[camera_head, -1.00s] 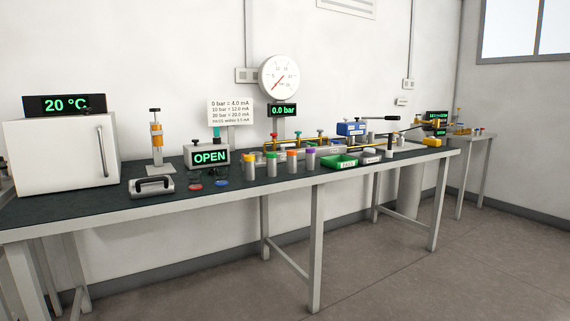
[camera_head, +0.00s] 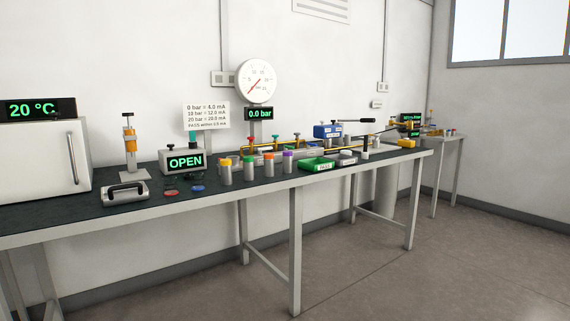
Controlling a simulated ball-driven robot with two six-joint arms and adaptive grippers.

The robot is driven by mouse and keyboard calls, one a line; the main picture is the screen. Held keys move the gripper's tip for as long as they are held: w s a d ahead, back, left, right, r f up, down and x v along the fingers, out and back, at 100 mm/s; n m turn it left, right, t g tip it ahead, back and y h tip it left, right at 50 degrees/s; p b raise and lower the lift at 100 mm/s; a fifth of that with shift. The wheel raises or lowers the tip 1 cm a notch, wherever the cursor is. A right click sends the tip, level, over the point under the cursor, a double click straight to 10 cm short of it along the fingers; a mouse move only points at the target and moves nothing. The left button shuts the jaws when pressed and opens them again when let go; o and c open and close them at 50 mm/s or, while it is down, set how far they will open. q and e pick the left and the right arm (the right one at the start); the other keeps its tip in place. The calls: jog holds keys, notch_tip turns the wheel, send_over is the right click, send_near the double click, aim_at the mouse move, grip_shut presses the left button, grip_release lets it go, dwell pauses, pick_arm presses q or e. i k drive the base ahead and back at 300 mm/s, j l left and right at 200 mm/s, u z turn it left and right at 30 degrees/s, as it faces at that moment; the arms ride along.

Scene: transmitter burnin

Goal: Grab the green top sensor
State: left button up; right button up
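The green top sensor (camera_head: 250,168) is a small grey upright cylinder with a green cap. It stands in a row near the front edge of the long dark-topped bench (camera_head: 80,214). A yellow top sensor (camera_head: 225,172) stands to its left. An orange top sensor (camera_head: 269,165) and a purple top sensor (camera_head: 288,163) stand to its right. The sensors look small and distant. Neither of my grippers is in view.
An OPEN display box (camera_head: 185,162) stands behind and left of the row. A green tray (camera_head: 317,165) lies to its right. Red (camera_head: 172,193) and blue (camera_head: 198,188) discs lie left. Floor (camera_head: 400,285) before the bench is clear.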

aim_at(248, 162)
jog(key=i+l+u, duration=0.1)
jog(key=u, duration=0.3)
jog(key=i+l+u, duration=0.15)
jog(key=u, duration=0.2)
jog(key=i+l+u, duration=0.15)
jog(key=u, duration=0.25)
jog(key=i+l+u, duration=0.1)
jog(key=u, duration=0.3)
jog(key=l, duration=0.1)
